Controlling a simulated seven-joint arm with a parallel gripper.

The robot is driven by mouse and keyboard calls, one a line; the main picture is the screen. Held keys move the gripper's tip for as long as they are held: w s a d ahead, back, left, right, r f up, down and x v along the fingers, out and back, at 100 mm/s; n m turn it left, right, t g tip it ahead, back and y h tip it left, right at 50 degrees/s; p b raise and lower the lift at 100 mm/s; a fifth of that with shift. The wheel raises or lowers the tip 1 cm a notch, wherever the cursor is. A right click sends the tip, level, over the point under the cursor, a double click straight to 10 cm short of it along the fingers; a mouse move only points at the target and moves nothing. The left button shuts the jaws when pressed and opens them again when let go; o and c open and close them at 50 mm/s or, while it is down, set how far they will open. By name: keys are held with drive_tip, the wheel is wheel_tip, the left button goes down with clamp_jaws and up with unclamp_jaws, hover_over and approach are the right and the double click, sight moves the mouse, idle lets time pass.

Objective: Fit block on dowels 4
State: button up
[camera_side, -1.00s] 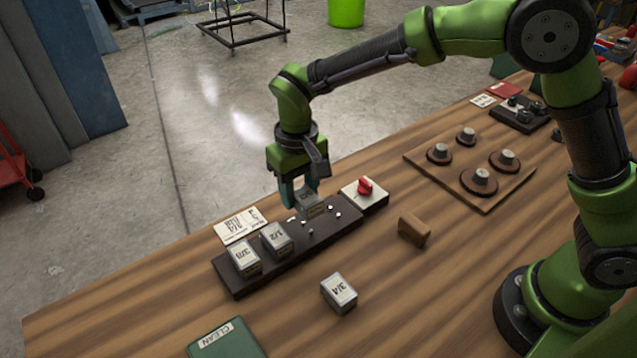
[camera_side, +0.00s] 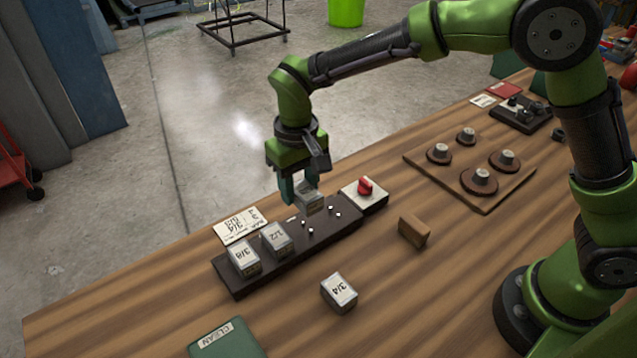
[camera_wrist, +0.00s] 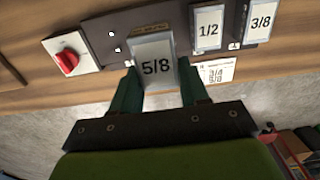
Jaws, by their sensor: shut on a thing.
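My gripper (camera_side: 307,190) is shut on the grey block marked 5/8 (camera_side: 310,199). In the wrist view the 5/8 block (camera_wrist: 155,64) sits between the two green fingers (camera_wrist: 157,92). The block is over the dark board (camera_side: 345,215); whether it touches the board I cannot tell. Several small white dowels (camera_side: 309,230) stand bare on the board beside it. The blocks marked 1/2 (camera_side: 276,239) and 3/8 (camera_side: 243,257) sit on the board's left part. A block marked 3/4 (camera_side: 339,292) lies on the table in front of the board.
A white box with a red knob (camera_side: 365,188) stands at the board's right end. A printed card (camera_side: 240,226) lies behind the board. A brown wooden block (camera_side: 414,229) and a board with several round knobs (camera_side: 470,192) are to the right. A green CLEAN pad (camera_side: 228,340) lies in front.

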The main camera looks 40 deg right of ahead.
hover_over(328, 208)
drive_tip(key=shift+r, duration=0.35)
drive_tip(key=shift+f, duration=2.9)
drive_tip(key=shift+f, duration=1.15)
drive_tip(key=o, duration=1.1)
drive_tip(key=shift+o, duration=0.2)
drive_tip(key=shift+r, duration=0.1)
wheel_tip(328, 208, up, 17)
